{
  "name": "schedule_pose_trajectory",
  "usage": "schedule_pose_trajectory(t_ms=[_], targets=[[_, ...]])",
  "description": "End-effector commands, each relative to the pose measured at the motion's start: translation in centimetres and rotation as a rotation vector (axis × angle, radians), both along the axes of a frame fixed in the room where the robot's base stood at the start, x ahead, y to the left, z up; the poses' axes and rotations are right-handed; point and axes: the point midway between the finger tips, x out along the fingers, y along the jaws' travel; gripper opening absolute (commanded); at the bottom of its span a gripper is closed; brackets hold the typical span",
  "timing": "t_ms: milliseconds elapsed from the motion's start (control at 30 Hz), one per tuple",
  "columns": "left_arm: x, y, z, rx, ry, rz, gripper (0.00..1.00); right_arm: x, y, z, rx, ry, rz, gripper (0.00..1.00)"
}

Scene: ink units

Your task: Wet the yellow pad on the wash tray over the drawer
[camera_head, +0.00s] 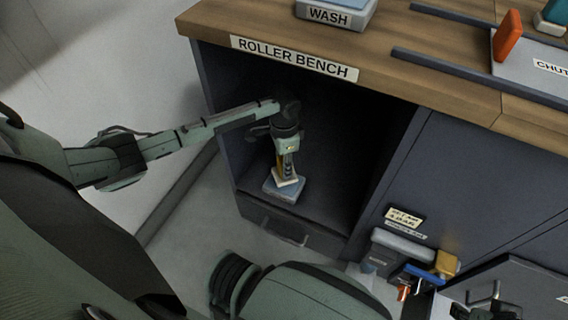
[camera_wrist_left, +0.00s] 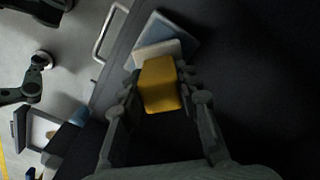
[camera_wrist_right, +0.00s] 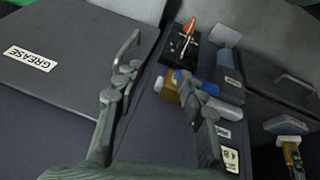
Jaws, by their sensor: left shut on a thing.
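My left gripper (camera_head: 288,168) points down inside the dark bench opening, shut on the yellow pad (camera_wrist_left: 158,88). The pad has a cream underside (camera_wrist_left: 157,52) that faces the wash tray. The wash tray (camera_head: 283,194), pale blue-grey, lies at the front of the opening, over the drawer (camera_head: 290,232); it also shows in the left wrist view (camera_wrist_left: 176,28). The pad's underside is on or just above the tray; I cannot tell whether they touch. My right gripper (camera_wrist_right: 162,88) is open and empty, in front of the cabinets.
The bench top (camera_head: 430,75) overhangs the opening, with a WASH-labelled block (camera_head: 337,12) and dark rails on it. A holder with blue, yellow and orange things (camera_head: 415,260) is on the cabinet front at right. A GREASE cabinet (camera_wrist_right: 75,60) stands near my right gripper.

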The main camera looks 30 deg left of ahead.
Motion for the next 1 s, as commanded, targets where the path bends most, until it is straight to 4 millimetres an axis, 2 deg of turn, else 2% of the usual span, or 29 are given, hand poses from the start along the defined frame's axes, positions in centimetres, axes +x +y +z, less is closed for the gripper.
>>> schedule_pose_trajectory(t_ms=[500, 1000], targets=[[0.0, 0.0, -1.8, 0.000, 0.000, 0.000, 0.09, 2.3, 2.4, 3.7, 0.038, -0.175, 0.051, 0.40], [0.0, 0.0, -1.8, 0.000, 0.000, 0.000, 0.09, 2.4, 2.6, 4.2, 0.041, -0.190, 0.056, 0.40]])
